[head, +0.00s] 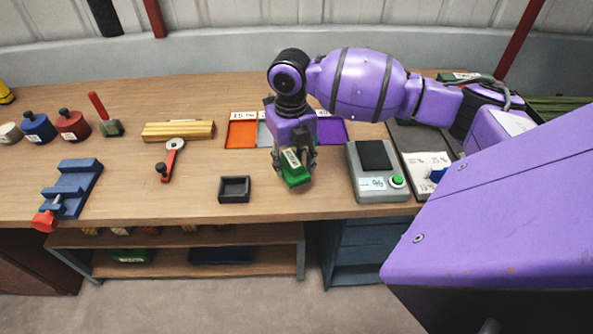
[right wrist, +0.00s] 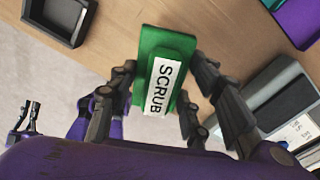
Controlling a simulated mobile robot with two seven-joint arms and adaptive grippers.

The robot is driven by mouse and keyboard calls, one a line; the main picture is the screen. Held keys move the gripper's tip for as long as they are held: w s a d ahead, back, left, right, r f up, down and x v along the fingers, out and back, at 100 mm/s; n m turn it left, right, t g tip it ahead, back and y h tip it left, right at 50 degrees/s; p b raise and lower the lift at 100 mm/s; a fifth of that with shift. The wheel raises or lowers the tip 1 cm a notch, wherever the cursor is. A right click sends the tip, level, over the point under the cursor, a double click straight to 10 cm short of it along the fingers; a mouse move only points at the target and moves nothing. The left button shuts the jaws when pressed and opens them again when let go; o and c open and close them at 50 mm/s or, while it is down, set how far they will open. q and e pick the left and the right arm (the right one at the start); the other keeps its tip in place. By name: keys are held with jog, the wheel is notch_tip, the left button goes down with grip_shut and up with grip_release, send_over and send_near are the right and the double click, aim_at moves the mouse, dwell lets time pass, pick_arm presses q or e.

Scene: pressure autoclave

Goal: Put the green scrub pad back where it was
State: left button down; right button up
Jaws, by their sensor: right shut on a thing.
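The green scrub pad (head: 298,179) with a white label reading SCRUB is between the fingers of my right gripper (head: 295,165). In the right wrist view the pad (right wrist: 154,42) lies between the two dark fingers, and its label faces the camera. My right gripper is shut on it, near the front part of the wooden bench. I cannot tell how far the pad is above the bench top. A small dark part with two prongs, likely my left gripper (right wrist: 29,118), shows at the left edge of the right wrist view; its jaw state is unclear.
A small black tray (head: 235,199) stands left of the pad. A grey scale (head: 382,192) stands right of it. Orange (head: 241,134) and purple (head: 333,132) labelled mats lie behind. A red-handled tool (head: 170,160) and blue vise (head: 77,188) are further left. Bare bench lies between them.

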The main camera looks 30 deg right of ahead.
aim_at(296, 155)
jog(key=shift+w+d+f, duration=0.2)
jog(key=shift+d+f, duration=0.45)
jog(key=shift+f, duration=0.15)
jog(key=shift+d+f, duration=0.15)
jog(key=shift+f, duration=1.5)
jog(key=shift+f, duration=0.1)
jog(key=o, duration=1.1)
jog(key=shift+f, duration=0.1)
notch_tip(296, 155, up, 12)
jog(key=shift+r, duration=0.2)
